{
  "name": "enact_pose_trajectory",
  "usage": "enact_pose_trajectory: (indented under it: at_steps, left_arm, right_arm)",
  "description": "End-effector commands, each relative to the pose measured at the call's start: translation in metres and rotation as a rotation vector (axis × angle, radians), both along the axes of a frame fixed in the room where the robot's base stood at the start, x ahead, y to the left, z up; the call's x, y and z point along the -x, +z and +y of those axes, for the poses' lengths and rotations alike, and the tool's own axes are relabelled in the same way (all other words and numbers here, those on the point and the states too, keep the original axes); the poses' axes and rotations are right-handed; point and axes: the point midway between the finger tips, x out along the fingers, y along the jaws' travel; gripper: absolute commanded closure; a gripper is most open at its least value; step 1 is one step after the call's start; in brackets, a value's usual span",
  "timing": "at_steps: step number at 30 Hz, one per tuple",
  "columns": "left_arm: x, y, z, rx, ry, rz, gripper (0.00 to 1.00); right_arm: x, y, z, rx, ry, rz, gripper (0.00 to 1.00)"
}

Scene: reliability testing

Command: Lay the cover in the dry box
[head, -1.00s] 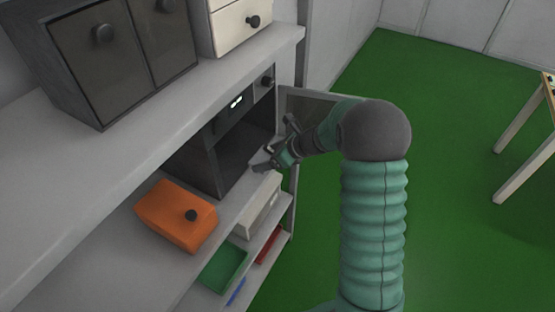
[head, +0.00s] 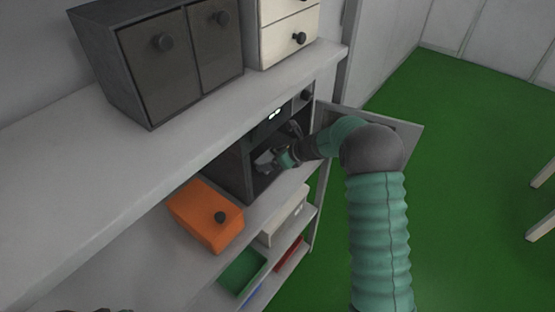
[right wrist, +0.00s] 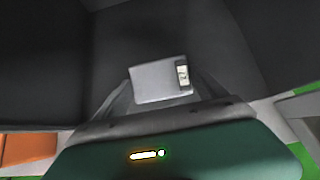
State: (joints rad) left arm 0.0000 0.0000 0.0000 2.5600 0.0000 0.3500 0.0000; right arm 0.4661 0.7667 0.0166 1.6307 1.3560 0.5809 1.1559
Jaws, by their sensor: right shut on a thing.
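The dry box (head: 233,167) is a dark box on the middle shelf with a lit display on its upper front. Its door (head: 398,127) stands open to the right. My right gripper (head: 268,160) is inside the box's opening. It is shut on the cover (right wrist: 155,83), a small light grey piece with a pale label, seen between the fingers in the right wrist view. Dark inner walls surround it there. In the head view the cover is small and hard to tell from the fingers. Whether it touches the box floor cannot be told.
An orange box (head: 203,214) with a black knob sits left of the dry box. A white box (head: 284,217), a green tray (head: 241,270) and a red item (head: 289,252) are lower. Dark drawers (head: 170,65) and a cream drawer unit (head: 285,38) stand above. Green floor lies open right.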

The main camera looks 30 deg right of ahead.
Motion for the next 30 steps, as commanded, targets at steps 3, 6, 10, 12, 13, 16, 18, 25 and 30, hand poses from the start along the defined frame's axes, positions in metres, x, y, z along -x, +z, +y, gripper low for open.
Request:
enact_pose_trajectory:
  at_steps: [3, 6, 10, 12, 13, 16, 18, 25, 30]
  left_arm:
    - [0.0, 0.0, 0.0, 0.0, 0.0, 0.0, 1.0]
    - [0.0, 0.0, 0.0, 0.0, 0.0, 0.0, 1.0]
    - [0.0, 0.0, 0.0, 0.0, 0.0, 0.0, 1.0]
    - [0.0, 0.0, 0.0, 0.0, 0.0, 0.0, 1.0]
    - [0.0, 0.0, 0.0, 0.0, 0.0, 0.0, 1.0]
    - [0.0, 0.0, 0.0, 0.0, 0.0, 0.0, 1.0]
    - [0.0, 0.0, 0.0, 0.0, 0.0, 0.0, 1.0]
    - [0.0, 0.012, 0.0, 0.0, 0.0, 0.0, 1.0]
    - [0.0, 0.021, 0.0, 0.0, 0.0, 0.0, 1.0]
  right_arm:
    - [-0.001, 0.0, 0.0, -0.001, -0.001, 0.0, 0.59]
    - [0.0, 0.0, 0.0, -0.001, -0.001, 0.0, 0.59]
    - [0.0, 0.0, 0.0, -0.001, -0.001, 0.0, 0.06]
    - [0.0, 0.0, 0.0, -0.001, -0.001, 0.0, 0.0]
    - [0.0, 0.0, 0.0, -0.001, -0.001, 0.0, 0.0]
    - [0.0, -0.001, 0.0, -0.001, -0.001, 0.0, 0.0]
    - [0.0, 0.0, 0.0, -0.001, -0.001, 0.0, 0.0]
    - [0.0, 0.012, 0.0, -0.001, -0.001, 0.0, 0.0]
    - [0.0, 0.022, 0.0, -0.001, -0.001, 0.001, 0.0]
